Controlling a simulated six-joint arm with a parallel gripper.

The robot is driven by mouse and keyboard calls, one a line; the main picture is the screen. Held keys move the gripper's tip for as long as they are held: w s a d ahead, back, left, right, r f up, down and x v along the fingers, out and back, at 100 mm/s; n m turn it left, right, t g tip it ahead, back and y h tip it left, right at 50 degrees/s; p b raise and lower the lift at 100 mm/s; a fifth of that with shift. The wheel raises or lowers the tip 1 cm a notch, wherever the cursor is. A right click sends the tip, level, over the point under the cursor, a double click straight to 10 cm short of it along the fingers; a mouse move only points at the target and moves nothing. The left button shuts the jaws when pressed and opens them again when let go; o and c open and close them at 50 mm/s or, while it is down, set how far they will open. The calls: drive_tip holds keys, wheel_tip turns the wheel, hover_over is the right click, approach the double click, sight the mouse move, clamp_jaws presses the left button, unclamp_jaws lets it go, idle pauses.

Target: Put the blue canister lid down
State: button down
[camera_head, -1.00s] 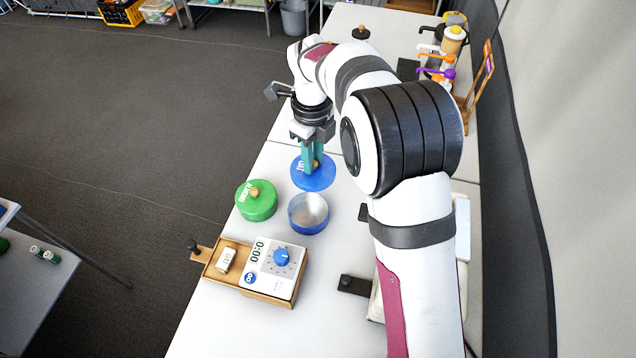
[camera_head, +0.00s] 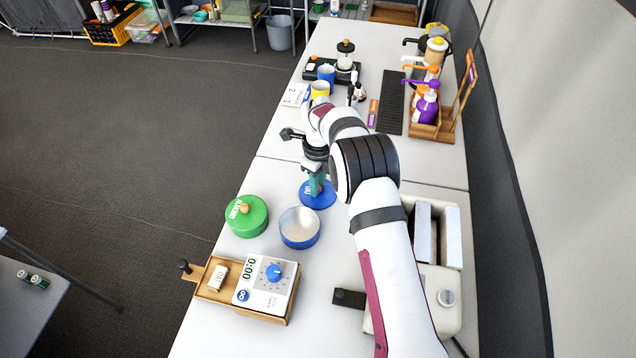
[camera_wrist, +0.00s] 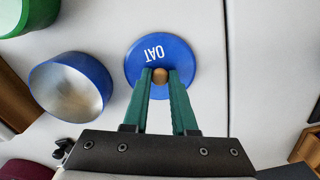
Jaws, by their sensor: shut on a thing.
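The blue lid (camera_head: 323,202) has a small wooden knob and white lettering that reads "OAT" in the wrist view (camera_wrist: 182,56). It lies level at or just above the white table, beyond and to the right of the open blue canister (camera_head: 300,241); whether it touches the table is hard to tell. My gripper (camera_head: 316,186) points down with its green fingers shut on the knob, also in the wrist view (camera_wrist: 160,77). The blue canister shows its bare metal inside, left of the lid in the wrist view (camera_wrist: 98,69), with a gap between them.
A green lidded canister (camera_head: 248,222) stands left of the blue canister. A timer (camera_head: 262,294) and a wooden tray (camera_head: 208,287) are in front. A beige case (camera_head: 447,322) is at the right. Bottles in a wooden caddy (camera_head: 444,129) stand further back. A table seam runs beyond the lid.

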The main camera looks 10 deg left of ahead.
drive_tip(key=shift+f, duration=0.15)
drive_tip(key=c, duration=0.7)
unclamp_jaws()
wheel_tip(320, 180, up, 12)
drive_tip(key=r, duration=0.1)
drive_tip(key=s+d+r+n, duration=0.5)
drive_tip(key=s+d+r, duration=0.2)
drive_tip(key=d+r, duration=0.1)
drive_tip(key=s+d+n, duration=0.3)
drive_tip(key=s+n, duration=0.1)
drive_tip(key=s, duration=0.5)
drive_tip(key=s+d+n+y, duration=0.1)
drive_tip(key=s+d+n, duration=0.2)
drive_tip(key=s, duration=0.7)
drive_tip(key=s+d+n, duration=0.4)
drive_tip(key=s, duration=0.5)
drive_tip(key=shift+s+n+y, duration=0.35)
drive_tip(key=shift+n+y, duration=0.05)
